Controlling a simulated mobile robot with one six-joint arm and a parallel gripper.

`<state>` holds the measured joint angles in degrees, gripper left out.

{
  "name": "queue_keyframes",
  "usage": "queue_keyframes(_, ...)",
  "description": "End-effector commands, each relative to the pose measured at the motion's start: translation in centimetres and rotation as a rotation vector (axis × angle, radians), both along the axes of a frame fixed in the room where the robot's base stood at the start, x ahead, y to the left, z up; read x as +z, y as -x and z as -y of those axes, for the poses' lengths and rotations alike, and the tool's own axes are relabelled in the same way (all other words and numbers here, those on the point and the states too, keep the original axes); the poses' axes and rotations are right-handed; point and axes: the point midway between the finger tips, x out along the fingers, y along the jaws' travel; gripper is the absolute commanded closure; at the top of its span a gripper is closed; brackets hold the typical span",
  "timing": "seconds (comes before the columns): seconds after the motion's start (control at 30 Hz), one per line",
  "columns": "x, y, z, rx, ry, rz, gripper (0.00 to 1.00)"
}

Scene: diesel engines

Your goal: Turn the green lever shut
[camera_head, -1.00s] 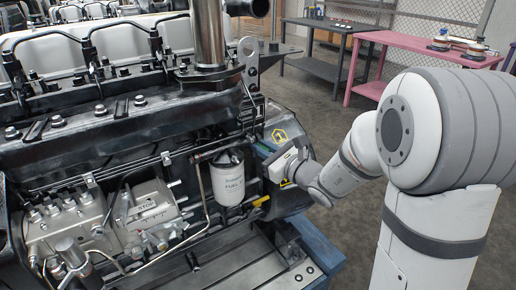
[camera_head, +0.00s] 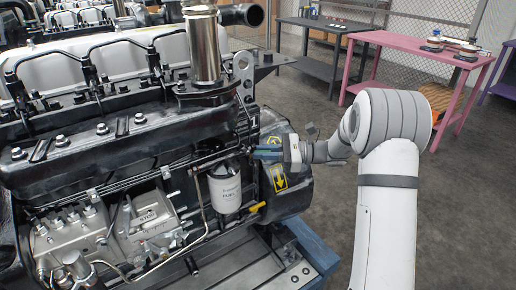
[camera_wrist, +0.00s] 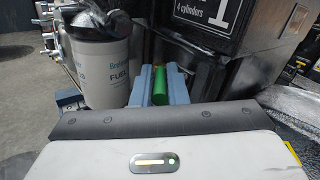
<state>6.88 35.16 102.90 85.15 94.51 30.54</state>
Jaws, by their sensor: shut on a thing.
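The green lever (camera_wrist: 161,86) shows in the wrist view as a green cylindrical handle between the blue fingers of my gripper (camera_wrist: 157,80). The fingers are closed around it, just right of the white fuel filter (camera_wrist: 108,70). In the head view my gripper (camera_head: 266,152) points left at the engine's end, beside the top of the fuel filter (camera_head: 225,187). The lever cannot be made out there. The lever's pivot is hidden from me.
The black engine (camera_head: 120,140) fills the left side. A blue stand (camera_head: 315,252) is below. Grey (camera_head: 325,28) and pink (camera_head: 420,45) tables stand behind. Open floor lies to the right.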

Motion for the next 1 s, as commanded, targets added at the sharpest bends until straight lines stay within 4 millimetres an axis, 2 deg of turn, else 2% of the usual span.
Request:
queue_keyframes(0.4, 0.3, -1.1, -0.4, 0.364, 0.003, -0.007, 1.0)
queue_keyframes(0.7, 0.3, -1.4, -0.7, 0.518, 0.003, -0.008, 1.0)
queue_keyframes(1.0, -0.1, -1.6, -0.9, 0.596, 0.003, -0.006, 1.0)
